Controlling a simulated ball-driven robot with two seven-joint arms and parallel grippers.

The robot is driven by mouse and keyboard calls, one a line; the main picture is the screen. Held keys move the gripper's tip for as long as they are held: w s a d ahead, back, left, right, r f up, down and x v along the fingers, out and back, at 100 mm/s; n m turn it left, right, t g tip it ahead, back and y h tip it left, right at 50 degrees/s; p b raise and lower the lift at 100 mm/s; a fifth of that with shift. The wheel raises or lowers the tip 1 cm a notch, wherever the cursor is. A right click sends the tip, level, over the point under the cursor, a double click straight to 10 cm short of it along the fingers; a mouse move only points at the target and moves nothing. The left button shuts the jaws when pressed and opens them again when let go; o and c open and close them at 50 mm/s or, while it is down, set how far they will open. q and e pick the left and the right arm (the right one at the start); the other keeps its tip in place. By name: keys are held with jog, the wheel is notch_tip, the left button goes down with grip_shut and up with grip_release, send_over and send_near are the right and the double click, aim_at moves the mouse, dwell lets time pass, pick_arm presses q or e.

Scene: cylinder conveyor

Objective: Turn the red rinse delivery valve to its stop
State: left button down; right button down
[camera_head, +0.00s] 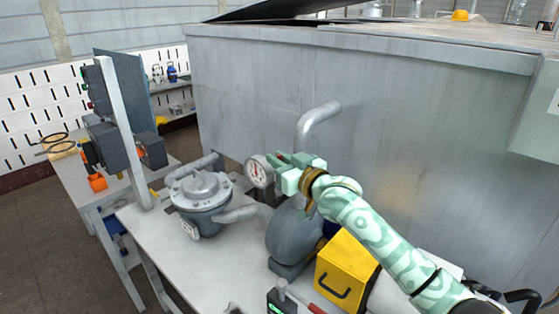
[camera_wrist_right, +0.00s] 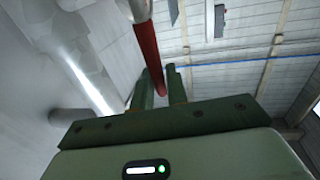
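My right gripper (camera_head: 276,160) is raised beside the round pressure gauge (camera_head: 258,171), in front of the grey tank wall. In the right wrist view, a red lever (camera_wrist_right: 146,48) comes down from the top, and its lower end shows in the narrow gap between my two green fingers (camera_wrist_right: 160,85). The fingers stand apart, with a thin space between lever and right finger; firm contact cannot be made out. In the head view the red lever is hidden behind my gripper. My left gripper is not in view.
A grey flanged filter housing (camera_head: 201,190) stands on the pale bench (camera_head: 165,240), left of the gauge. A grey pump (camera_head: 288,240) and a yellow box (camera_head: 345,268) sit below my right arm. The large grey tank (camera_head: 400,110) fills the back. A bent pipe (camera_head: 318,115) rises behind my gripper.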

jog(key=shift+f, duration=0.1)
jog(key=shift+s+d+f+m+t+y+b, duration=0.4)
jog(key=shift+s+d+t+b, duration=0.25)
jog(key=shift+t+b, duration=0.65)
jog(key=shift+s+d+f+m+t+y+b, duration=0.15)
jog(key=shift+s+d+m+t+y+b, duration=0.4)
jog(key=shift+b, duration=1.2)
jog(key=shift+s+d+f+m+t+y+b, duration=0.15)
jog(key=shift+s+d+f+t+y+b, duration=0.4)
jog(key=shift+t+b, duration=0.9)
jog(key=shift+s+d+r, duration=0.15)
jog(key=shift+r, duration=0.1)
